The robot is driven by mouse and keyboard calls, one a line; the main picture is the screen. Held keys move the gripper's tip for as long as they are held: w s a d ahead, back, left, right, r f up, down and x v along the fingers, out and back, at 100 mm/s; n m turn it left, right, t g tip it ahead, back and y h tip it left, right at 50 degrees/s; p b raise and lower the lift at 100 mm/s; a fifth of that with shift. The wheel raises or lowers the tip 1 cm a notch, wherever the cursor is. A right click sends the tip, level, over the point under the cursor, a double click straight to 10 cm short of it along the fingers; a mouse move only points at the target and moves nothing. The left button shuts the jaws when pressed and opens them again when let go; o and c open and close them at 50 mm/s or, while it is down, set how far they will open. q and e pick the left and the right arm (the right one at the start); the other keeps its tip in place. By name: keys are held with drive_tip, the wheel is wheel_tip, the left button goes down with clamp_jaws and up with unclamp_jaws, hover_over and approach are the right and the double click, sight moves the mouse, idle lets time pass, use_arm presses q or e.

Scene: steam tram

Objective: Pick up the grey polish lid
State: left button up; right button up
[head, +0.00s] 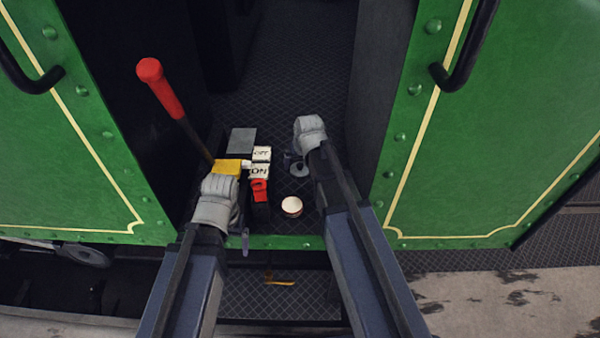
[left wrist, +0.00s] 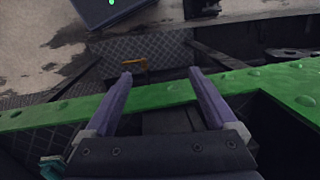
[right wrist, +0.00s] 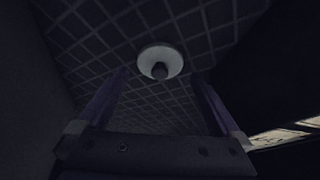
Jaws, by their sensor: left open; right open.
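The grey polish lid (right wrist: 160,52) is a pale round disc with a dark knob in its middle. It lies on the dark patterned floor, and in the head view (head: 299,171) my right arm partly covers it. My right gripper (right wrist: 159,76) is open above the lid, with the lid centred just beyond its fingertips and nothing between the fingers. My left gripper (left wrist: 160,77) is open and empty over the green edge of the tram; in the head view its fingers are mostly hidden beneath its wrist.
A cream-topped round tin (head: 291,206) stands nearer the edge than the lid. Left of it are a red-handled lever (head: 163,90), a yellow block (head: 226,167), white labelled blocks (head: 260,171) and a red piece (head: 259,190). Green panels (head: 480,150) flank the doorway. A step (head: 240,300) lies below.

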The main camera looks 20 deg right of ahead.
sight(300, 168)
drive_tip(key=b+x, duration=0.2)
drive_tip(key=x, duration=0.1)
drive_tip(key=shift+s, duration=0.1)
use_arm(q)
wheel_tip(300, 168, down, 3)
drive_tip(key=shift+r, duration=0.2)
use_arm(e)
drive_tip(key=shift+r, duration=0.1)
drive_tip(key=shift+c, duration=0.2)
drive_tip(key=c, duration=1)
